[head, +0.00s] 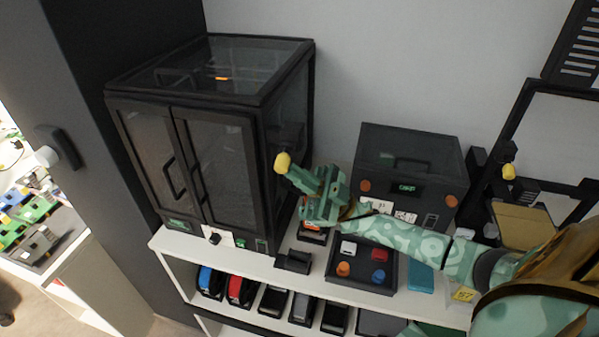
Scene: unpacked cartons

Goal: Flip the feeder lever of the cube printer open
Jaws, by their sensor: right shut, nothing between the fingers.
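The cube printer (212,140) is a black box with two glazed front doors and a glass top, standing at the left of the white shelf top. A yellow knob (283,162), apparently the tip of its feeder lever, shows at its right side; the rest of the lever is hidden or hard to make out. My right gripper (303,181) is shut and empty, just right of and below the knob. Whether it touches the knob or lever I cannot tell. My left gripper is not in view.
A dark box (410,155) with orange knobs stands right of my gripper. A black tray (335,272) with coloured pieces lies below my right forearm. A black frame (515,115) with another yellow knob (509,172) stands at the far right. Bins fill the shelf below.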

